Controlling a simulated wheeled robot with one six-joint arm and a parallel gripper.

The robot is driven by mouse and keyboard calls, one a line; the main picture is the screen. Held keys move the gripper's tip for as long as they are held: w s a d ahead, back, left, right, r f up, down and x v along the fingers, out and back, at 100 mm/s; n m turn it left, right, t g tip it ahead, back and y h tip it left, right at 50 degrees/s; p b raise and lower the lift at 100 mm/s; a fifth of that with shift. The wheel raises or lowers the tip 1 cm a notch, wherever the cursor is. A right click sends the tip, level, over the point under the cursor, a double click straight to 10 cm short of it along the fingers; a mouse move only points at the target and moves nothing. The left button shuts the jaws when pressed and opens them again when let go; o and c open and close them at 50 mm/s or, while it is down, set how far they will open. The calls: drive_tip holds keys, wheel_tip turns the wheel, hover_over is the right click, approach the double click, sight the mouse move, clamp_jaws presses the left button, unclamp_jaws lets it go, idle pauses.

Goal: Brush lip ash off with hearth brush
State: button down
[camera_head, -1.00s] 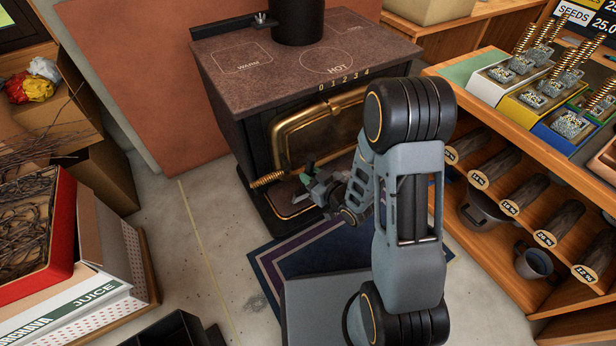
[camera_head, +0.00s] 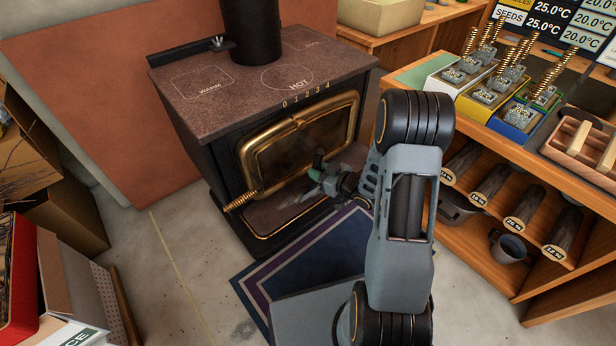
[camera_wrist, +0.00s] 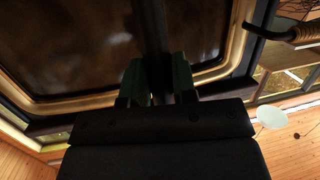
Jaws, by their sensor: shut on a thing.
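The black stove (camera_head: 190,125) stands ahead with its brass-framed glass door (camera_head: 300,145) shut. Its dark front lip (camera_head: 262,216) juts out below the door. My gripper (camera_head: 318,174), with green fingertips, is just over the right part of the lip. In the wrist view my gripper (camera_wrist: 157,80) is shut on the dark handle of the hearth brush (camera_wrist: 152,30), which runs up between the fingers across the door glass. The bristles are hidden or too small to make out. A pale streak shows on the lip below the gripper; I cannot tell whether it is ash.
The door's coiled brass handle (camera_head: 240,201) sticks out at its lower left. A dark blue mat (camera_head: 262,283) lies in front of the stove. Bare concrete floor (camera_head: 175,270) is free at the left.

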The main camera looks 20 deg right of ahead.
drive_tip(key=w+d, duration=0.6)
drive_tip(key=d, duration=0.7)
drive_tip(key=s+a, duration=0.6)
drive_tip(key=a, duration=0.6)
drive_tip(key=s+a, duration=0.5)
drive_tip(key=a, duration=0.8)
drive_tip(key=shift+s+a, duration=0.25)
drive_tip(key=shift+s, duration=0.15)
idle(4.1)
